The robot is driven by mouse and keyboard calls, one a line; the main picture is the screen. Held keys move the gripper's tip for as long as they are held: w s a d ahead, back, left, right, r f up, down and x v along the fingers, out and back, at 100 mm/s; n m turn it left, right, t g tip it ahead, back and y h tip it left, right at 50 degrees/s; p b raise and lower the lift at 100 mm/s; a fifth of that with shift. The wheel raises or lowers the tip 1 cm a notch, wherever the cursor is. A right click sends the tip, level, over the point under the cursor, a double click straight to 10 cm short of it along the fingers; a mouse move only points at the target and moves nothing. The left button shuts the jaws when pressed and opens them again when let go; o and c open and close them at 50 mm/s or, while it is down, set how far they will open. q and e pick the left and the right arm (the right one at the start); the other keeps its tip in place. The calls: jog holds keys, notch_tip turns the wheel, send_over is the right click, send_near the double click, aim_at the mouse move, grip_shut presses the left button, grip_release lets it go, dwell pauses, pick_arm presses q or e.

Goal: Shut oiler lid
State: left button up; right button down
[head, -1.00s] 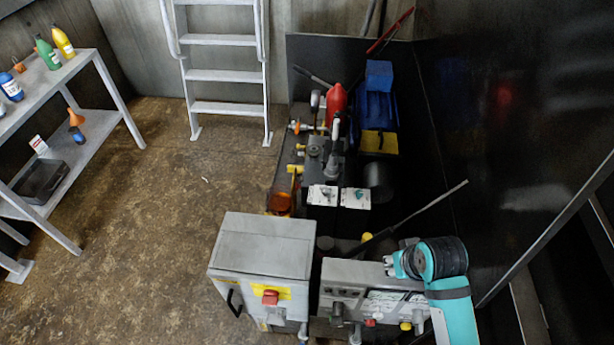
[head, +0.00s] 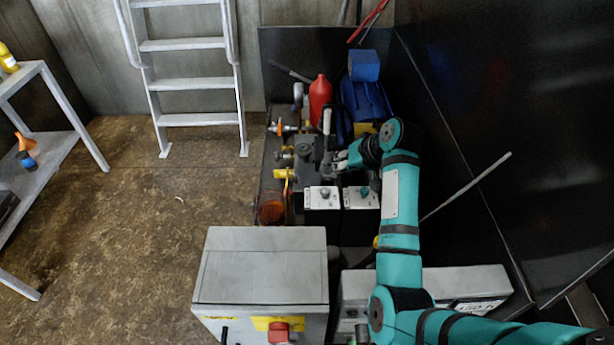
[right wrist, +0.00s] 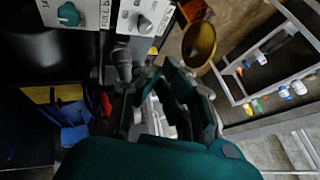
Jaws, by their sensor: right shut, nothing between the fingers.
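The oiler (head: 271,209) is an amber, round cup at the left edge of the machine in the head view. What looks like its lid (head: 287,187) stands up behind the cup, seen nearly edge-on, so the oiler appears open. In the right wrist view the raised round lid (right wrist: 200,44) shows dull gold, with part of the amber cup (right wrist: 194,11) above it. My right gripper (head: 341,162) is shut and empty over the machine, to the right of and behind the oiler. Its dark fingers also show in the right wrist view (right wrist: 170,95). My left gripper is out of view.
Two white-faced knob boxes (head: 323,198) stand between my right arm and the oiler. A red bottle (head: 319,100) and a blue motor (head: 368,103) are farther back. A grey cabinet (head: 262,265) stands in front. The floor to the left is open.

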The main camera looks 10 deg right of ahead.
jog(key=x, duration=0.7)
jog(key=shift+w+a+f+b, duration=0.2)
jog(key=shift+w+f+b, duration=0.05)
jog(key=shift+b, duration=0.05)
jog(key=a, duration=0.1)
jog(key=w+a, duration=0.1)
jog(key=a, duration=0.1)
jog(key=shift+f, duration=0.2)
jog(key=shift+w+a, duration=0.15)
jog(key=shift+a, duration=0.35)
pick_arm(q)
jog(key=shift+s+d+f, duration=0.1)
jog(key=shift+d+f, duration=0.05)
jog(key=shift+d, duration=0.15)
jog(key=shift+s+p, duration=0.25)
jog(key=shift+p, duration=0.05)
